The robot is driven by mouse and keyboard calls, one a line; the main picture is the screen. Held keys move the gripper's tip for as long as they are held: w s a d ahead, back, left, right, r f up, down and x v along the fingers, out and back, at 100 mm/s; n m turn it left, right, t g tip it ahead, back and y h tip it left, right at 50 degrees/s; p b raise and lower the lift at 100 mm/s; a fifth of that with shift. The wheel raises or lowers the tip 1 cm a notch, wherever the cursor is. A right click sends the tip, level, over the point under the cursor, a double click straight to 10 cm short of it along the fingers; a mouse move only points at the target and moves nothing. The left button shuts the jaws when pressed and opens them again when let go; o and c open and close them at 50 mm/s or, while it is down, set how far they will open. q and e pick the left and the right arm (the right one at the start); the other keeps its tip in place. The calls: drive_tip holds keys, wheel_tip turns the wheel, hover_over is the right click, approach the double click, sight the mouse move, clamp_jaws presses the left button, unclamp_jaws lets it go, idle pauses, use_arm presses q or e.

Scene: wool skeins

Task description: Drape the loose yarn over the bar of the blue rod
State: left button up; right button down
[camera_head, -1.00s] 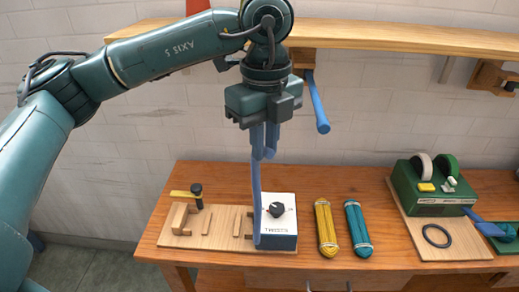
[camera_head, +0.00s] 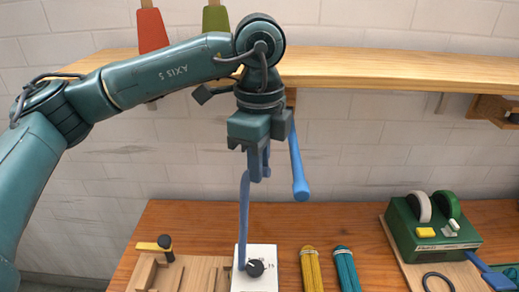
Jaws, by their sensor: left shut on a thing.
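My left gripper (camera_head: 258,168) is shut on the loose yarn (camera_head: 243,215), a blue strand. The yarn hangs down from the fingers, its lower end in front of the white box with a black knob. The blue rod (camera_head: 297,160) sticks out below the shelf, just right of my left gripper, its rounded end towards me. Its rear part is partly hidden by my gripper. In the picture the yarn is left of the rod and apart from it. My right gripper is not in view.
The wooden shelf (camera_head: 380,68) runs above the rod, with red and green cones (camera_head: 215,19) on it. On the bench below stand the white box (camera_head: 262,254), a yellow skein (camera_head: 311,270), a teal skein (camera_head: 346,270) and a green device (camera_head: 432,240) at right.

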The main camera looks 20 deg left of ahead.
use_arm(q)
wheel_tip(320, 180, down, 7)
drive_tip(key=b, duration=0.2)
drive_tip(key=shift+f, duration=0.2)
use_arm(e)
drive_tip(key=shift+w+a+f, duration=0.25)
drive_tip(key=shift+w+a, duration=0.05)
use_arm(q)
drive_tip(key=shift+w, duration=0.1)
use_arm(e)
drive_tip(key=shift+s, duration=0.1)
use_arm(q)
drive_tip(key=o, duration=0.8)
drive_tip(key=shift+c, duration=0.2)
drive_tip(key=shift+o, duration=0.3)
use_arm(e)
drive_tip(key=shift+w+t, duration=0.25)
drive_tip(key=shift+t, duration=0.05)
use_arm(q)
drive_tip(key=shift+o, duration=0.6)
drive_tip(key=o, duration=0.4)
drive_tip(key=shift+o, duration=0.4)
